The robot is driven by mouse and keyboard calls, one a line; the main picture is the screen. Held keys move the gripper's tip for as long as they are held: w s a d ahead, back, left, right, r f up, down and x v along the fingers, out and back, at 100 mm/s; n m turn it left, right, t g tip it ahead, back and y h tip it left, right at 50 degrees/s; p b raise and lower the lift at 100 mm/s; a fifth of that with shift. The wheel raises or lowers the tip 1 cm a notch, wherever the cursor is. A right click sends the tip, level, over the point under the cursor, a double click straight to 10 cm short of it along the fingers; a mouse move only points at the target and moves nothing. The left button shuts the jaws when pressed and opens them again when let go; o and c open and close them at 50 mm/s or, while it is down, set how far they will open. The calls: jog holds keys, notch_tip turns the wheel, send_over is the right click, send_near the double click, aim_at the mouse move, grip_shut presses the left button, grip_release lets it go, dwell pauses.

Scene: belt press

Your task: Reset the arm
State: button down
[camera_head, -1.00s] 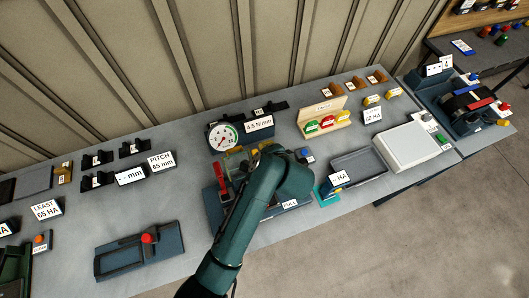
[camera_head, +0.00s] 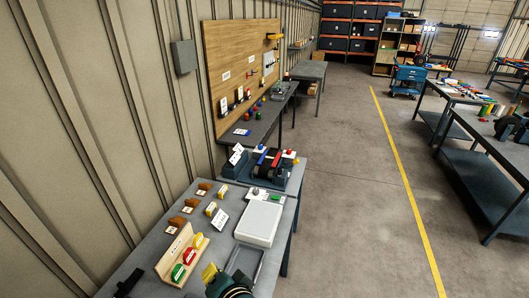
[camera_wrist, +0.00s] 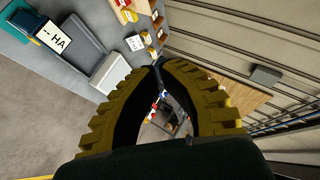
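My arm shows at the bottom of the head view, cut off by the frame edge, with a yellow finger of my gripper (camera_head: 209,272) beside it. In the wrist view the two ribbed yellow fingers of my gripper (camera_wrist: 158,67) curve inward and their tips come together. Nothing is held between them. The gripper is over the grey bench (camera_head: 134,262), close to the wooden rack (camera_head: 165,265) with red, green and yellow pieces.
A white flat box (camera_head: 258,222) and a dark tray (camera_head: 244,262) lie near the gripper; the tray also shows in the wrist view (camera_wrist: 75,38). A dark device with red and blue bars (camera_head: 268,165) stands farther back. Open floor (camera_head: 345,215) lies to the right.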

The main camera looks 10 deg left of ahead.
jog(key=w+d+r+t+h+p, duration=0.15)
jog(key=d+r+t, duration=0.25)
jog(key=d+r, duration=0.7)
jog(key=s+d+r+n+t+h, duration=0.2)
jog(key=s+d+r+t, duration=0.3)
jog(key=r, duration=0.7)
jog(key=s+d+r+n+t+h, duration=0.2)
jog(key=s+d+r+t+h, duration=0.2)
jog(key=d+r, duration=0.3)
notch_tip(320, 180, up, 5)
jog(key=shift+s+d+f+t+h+p, duration=0.15)
jog(key=shift+s+t+h+p, duration=0.3)
jog(key=shift+s+h, duration=0.25)
jog(key=shift+y, duration=0.25)
